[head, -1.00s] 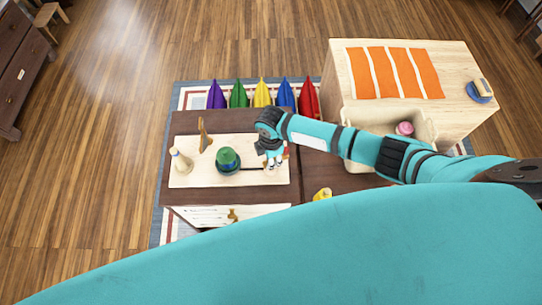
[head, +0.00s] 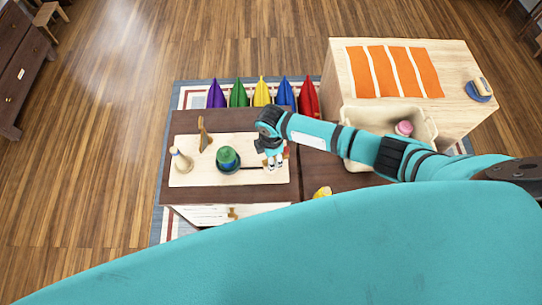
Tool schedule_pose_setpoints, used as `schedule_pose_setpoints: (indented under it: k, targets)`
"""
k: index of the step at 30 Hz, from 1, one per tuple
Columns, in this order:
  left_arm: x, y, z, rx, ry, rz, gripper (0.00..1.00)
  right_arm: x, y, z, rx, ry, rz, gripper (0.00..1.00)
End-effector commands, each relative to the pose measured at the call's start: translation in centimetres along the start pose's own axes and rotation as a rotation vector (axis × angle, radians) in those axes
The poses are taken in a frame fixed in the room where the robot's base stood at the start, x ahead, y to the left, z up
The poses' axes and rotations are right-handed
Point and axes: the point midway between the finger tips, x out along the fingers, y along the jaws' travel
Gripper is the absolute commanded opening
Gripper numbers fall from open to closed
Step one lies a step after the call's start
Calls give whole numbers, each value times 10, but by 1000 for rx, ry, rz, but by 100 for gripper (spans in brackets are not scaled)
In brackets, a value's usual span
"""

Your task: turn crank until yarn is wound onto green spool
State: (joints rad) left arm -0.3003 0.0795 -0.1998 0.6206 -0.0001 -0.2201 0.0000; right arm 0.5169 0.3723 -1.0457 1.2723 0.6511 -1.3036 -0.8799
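The green spool (head: 228,157), with a darker, bluish lower part, stands on a pale wooden board (head: 205,180) on the dark table. My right gripper (head: 275,167) points down over the board's right end, to the right of the spool. A small reddish-brown part (head: 286,152), possibly the crank, shows just behind its fingers. The fingers hide most of that spot, so I cannot tell whether they grip anything. A thin dark line runs on the board between spool and gripper. My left gripper is out of view.
A pale cone-shaped piece (head: 181,160) and an upright brown piece (head: 204,135) stand on the board's left. Several coloured pointed items, including a red one (head: 308,100), lie behind the table. A cream bin (head: 430,125) holds a pink item (head: 404,128). A yellow item (head: 322,192) lies front right.

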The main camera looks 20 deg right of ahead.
Motion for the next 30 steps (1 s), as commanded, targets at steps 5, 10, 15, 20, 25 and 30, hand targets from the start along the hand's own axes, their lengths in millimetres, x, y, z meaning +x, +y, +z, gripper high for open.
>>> schedule_pose_setpoints:
  k: [5, 10, 15, 20, 25, 30]
  targets:
    - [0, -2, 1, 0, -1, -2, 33, -6, 0, 0, 0, 1, 0, 40]
    - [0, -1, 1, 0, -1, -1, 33, -35, 0, 0, -2, 1, 2, 40]
    - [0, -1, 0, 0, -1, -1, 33, -73, 1, 0, -2, 1, 4, 40]
    - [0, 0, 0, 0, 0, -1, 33, -101, 1, 0, -1, 1, 4, 40]
    - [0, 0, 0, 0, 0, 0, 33, -117, 0, 0, 0, 0, 0, 40]
    - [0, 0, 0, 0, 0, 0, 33, -120, 0, 0, 0, 0, -1, 40]
